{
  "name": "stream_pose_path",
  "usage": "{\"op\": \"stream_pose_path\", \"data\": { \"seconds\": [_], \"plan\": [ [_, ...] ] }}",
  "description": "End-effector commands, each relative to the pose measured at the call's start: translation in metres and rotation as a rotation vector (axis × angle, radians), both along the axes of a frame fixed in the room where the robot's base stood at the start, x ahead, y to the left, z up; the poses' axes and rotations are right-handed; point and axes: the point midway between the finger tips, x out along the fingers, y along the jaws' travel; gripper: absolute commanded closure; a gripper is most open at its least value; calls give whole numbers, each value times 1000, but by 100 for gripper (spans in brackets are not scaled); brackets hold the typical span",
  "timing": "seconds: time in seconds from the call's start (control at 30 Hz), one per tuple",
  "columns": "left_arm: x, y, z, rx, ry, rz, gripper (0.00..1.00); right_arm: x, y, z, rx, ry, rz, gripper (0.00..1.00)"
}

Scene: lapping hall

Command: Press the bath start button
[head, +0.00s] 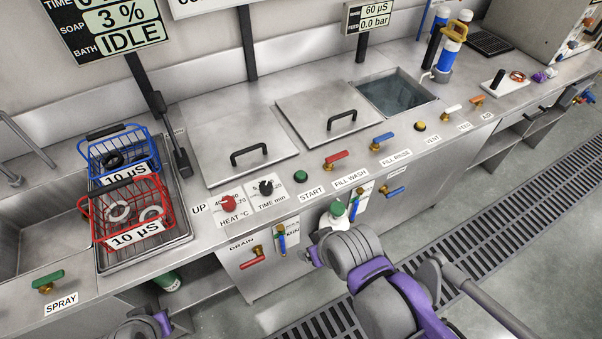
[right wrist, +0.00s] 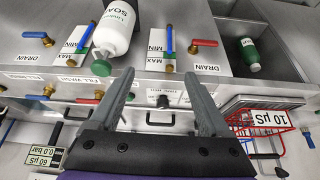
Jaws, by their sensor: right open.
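The bath start button is a small green round button (head: 300,176) on the steel counter, just above the START label (head: 312,193), right of the black TIME knob (head: 266,187). The display (head: 110,20) at top left reads BATH IDLE. My right arm comes in from the lower right of the head view, in front of the counter, apart from the button. In the right wrist view my right gripper (right wrist: 161,73) is open with nothing between its fingers, and the scene appears upside down. I cannot make out the button there. Only part of my left arm shows at bottom left; its gripper is out of view.
A red HEAT knob (head: 228,203) is left of the TIME knob. Valve levers line the counter edge. A white SOAP bottle (right wrist: 113,28) with a green cap is on the front. Blue (head: 123,150) and red (head: 130,208) baskets stand at left. Two handled lids lie behind the button.

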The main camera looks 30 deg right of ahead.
Motion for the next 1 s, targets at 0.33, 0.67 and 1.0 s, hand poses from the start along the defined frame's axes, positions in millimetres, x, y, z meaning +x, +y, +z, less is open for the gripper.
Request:
{"op": "stream_pose_path", "data": {
  "seconds": [0.33, 0.67, 1.0],
  "plan": [
    [0, 0, 0, 0, 0, 0, 100, 0, 0, 0, 0, 0, 0, 19],
    [0, 0, 0, 0, 0, 0, 100, 0, 0, 0, 0, 0, 0, 73],
    [0, 0, 0, 0, 0, 0, 100, 0, 0, 0, 0, 0, 0, 100]
  ]
}}
